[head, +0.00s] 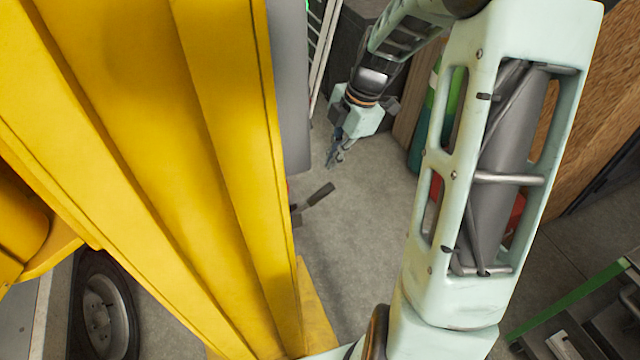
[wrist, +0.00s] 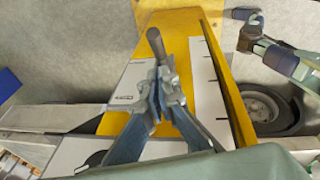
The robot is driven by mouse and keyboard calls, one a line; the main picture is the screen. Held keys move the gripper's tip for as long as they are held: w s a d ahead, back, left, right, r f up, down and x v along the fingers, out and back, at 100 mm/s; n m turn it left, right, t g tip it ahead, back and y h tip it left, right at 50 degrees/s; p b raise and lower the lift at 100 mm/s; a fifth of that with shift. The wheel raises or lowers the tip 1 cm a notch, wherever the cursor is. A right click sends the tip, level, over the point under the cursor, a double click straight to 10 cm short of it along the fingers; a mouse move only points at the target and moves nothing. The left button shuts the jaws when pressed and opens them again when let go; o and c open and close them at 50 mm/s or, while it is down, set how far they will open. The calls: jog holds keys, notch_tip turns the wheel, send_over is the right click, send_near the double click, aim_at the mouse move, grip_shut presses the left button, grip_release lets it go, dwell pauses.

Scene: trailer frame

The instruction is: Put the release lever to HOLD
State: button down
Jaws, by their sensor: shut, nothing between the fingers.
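The release lever (head: 318,194) has a dark grip and sticks out from the right side of the yellow frame in the head view. In the wrist view its grey grip (wrist: 156,42) points up over a yellow plate, and its lower part is hidden behind my fingers. My gripper (head: 336,158) is shut and empty, above the lever in the head picture. In the wrist view my gripper (wrist: 162,78) overlaps the lever's lower end; I cannot tell whether they touch. Small markings (wrist: 122,98) on a pale plate are too small to read.
The yellow frame (head: 225,120) fills the left of the head view, with a wheel (head: 100,305) below it. A white strip with dark ticks (wrist: 208,85) lies beside the lever. Green and red cylinders stand behind my arm. Grey floor (head: 350,240) is clear.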

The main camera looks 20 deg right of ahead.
aim_at(318, 194)
jog(key=shift+f, duration=0.15)
jog(key=x, duration=0.9)
jog(key=shift+w+f+p, duration=0.1)
jog(key=shift+f+p, duration=0.25)
jog(key=shift+p, duration=0.05)
jog(key=shift+w, duration=0.1)
